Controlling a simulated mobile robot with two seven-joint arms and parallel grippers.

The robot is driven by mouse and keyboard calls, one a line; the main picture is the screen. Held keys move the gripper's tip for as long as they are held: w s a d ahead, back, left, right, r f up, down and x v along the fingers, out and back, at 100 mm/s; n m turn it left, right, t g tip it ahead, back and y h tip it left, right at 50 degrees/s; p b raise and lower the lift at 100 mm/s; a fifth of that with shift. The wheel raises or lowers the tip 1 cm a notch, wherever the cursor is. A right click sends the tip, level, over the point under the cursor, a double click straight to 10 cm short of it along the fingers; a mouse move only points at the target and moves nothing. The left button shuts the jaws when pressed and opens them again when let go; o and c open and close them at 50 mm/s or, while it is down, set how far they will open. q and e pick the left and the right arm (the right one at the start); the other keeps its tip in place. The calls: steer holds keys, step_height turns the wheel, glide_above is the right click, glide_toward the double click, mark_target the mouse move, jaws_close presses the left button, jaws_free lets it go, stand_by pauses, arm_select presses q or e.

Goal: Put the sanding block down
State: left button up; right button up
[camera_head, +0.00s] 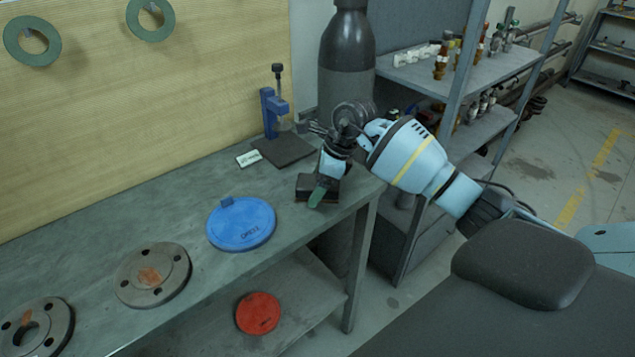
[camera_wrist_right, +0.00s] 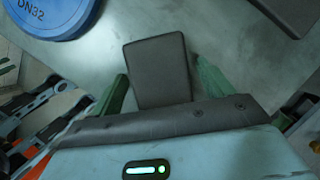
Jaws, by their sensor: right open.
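The sanding block (camera_head: 303,185) is a dark block resting on the workbench near its right end. In the right wrist view the block (camera_wrist_right: 157,72) shows as a dark grey rectangle lying on the grey bench top. My right gripper (camera_head: 321,188) is over it, pointing down. In the wrist view the green fingers of the right gripper (camera_wrist_right: 161,70) are open, one on each side of the block, with a visible gap on the right. The near end of the block is hidden behind the gripper body. My left gripper is not in view.
A blue DN32 disc (camera_head: 241,224) lies left of the block, with grey flanges (camera_head: 153,275) farther left. A blue stand on a dark base (camera_head: 284,150) and a small white label (camera_head: 249,158) are behind. A red disc (camera_head: 258,313) is on the lower shelf. The bench's front edge is close.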

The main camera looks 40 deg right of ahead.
steer(key=v, duration=1.2)
steer(key=shift+a+r, duration=0.1)
